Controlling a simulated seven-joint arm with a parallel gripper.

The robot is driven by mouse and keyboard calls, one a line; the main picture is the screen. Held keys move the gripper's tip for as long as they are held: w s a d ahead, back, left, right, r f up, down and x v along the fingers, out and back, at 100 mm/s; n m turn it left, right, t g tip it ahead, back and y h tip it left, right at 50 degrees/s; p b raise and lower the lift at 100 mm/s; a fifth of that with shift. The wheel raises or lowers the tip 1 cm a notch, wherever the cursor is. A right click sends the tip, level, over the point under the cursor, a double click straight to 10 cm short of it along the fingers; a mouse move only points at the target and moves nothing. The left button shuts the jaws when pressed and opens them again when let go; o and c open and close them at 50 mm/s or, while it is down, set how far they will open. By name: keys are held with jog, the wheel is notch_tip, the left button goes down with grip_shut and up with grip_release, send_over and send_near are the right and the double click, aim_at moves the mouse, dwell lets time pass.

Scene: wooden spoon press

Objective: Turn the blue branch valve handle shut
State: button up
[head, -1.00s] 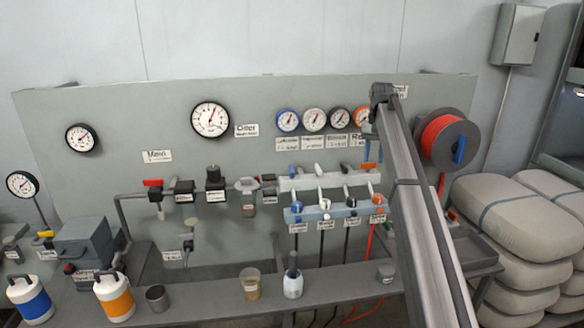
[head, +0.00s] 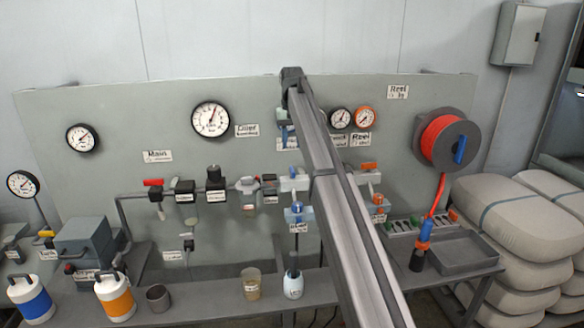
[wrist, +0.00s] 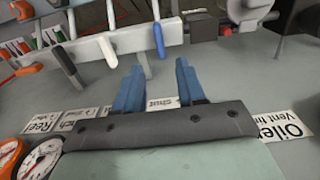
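The blue branch valve handle (wrist: 158,38) hangs from the white manifold (wrist: 108,47) in the wrist view, just beyond my fingertips and roughly in line with the gap between them. In the head view the blue handle (head: 293,171) shows just left of my arm, at the manifold's left end. My gripper (wrist: 158,72) is open, its two blue fingers apart with nothing between them. It is apart from the handle.
White (wrist: 108,48) and dark (wrist: 65,62) handles hang beside the blue one. The orange handle (head: 369,166) is right of my arm. Gauges, including the orange one (head: 365,118), and labels line the panel behind.

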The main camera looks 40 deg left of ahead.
aim_at(292, 169)
notch_tip(292, 169, down, 10)
jog(key=shift+r, duration=0.1)
dwell(0.4)
jog(key=shift+c, duration=0.3)
grip_shut()
